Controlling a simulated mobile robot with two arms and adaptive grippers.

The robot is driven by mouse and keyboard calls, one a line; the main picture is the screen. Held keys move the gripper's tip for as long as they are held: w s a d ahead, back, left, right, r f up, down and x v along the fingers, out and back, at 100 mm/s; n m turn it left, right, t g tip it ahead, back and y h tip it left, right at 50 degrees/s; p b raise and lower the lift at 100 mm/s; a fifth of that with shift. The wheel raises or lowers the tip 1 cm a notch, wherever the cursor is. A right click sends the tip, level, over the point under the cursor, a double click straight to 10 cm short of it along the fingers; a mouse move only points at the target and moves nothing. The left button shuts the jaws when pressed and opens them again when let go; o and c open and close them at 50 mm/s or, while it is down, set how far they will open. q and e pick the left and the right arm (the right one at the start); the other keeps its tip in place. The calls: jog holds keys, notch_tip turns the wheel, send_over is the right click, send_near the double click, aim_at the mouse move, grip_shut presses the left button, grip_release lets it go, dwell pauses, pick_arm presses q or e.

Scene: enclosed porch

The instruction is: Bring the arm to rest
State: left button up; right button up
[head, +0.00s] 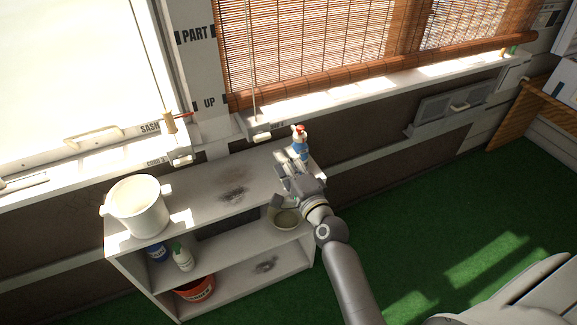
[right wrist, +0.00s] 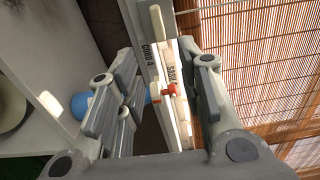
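My right gripper (head: 293,172) reaches over the right end of the white shelf's top (head: 205,205). A blue spray bottle (head: 301,152) with an orange-red and white head stands upright there, just beyond the fingers. In the right wrist view my right gripper (right wrist: 163,95) is open, with a wide gap between its fingers. The bottle's orange nozzle (right wrist: 169,90) shows in that gap, while its blue body (right wrist: 80,104) is partly hidden behind the left finger. The bottle looks unheld; I cannot tell whether a finger touches it. My left gripper is not in view.
A white bucket (head: 138,208) stands on the shelf top's left end. Lower down are a bowl (head: 286,219), a white bottle (head: 181,257), a blue can (head: 157,252) and a red bucket (head: 194,290). A window sill (head: 385,88) runs behind. Green floor (head: 430,215) is clear at right.

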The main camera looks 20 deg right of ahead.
jog(key=shift+s, duration=0.75)
jog(key=s+a+f+n+g, duration=0.25)
jog(key=s+f, duration=0.25)
jog(key=f, duration=0.7)
jog(key=s+a+f+n+g+y, duration=0.1)
jog(key=s+f+n+g, duration=0.25)
jog(key=f, duration=0.75)
jog(key=s+a+f+n+g, duration=0.1)
jog(key=s+f+n+g, duration=0.3)
jog(key=f, duration=0.8)
jog(key=s+d+f+n+g, duration=0.2)
jog(key=s+f, duration=0.4)
jog(key=s, duration=0.6)
jog(key=s+d+f+n+g+h, duration=0.1)
jog(key=s+f+n, duration=0.4)
jog(key=s, duration=0.7)
jog(key=s+d+f+n+g, duration=0.2)
jog(key=s+f, duration=0.5)
jog(key=s, duration=0.5)
jog(key=shift+d+f+n+g+h, duration=0.35)
jog(key=shift+n+g, duration=0.35)
jog(key=shift+g, duration=0.3)
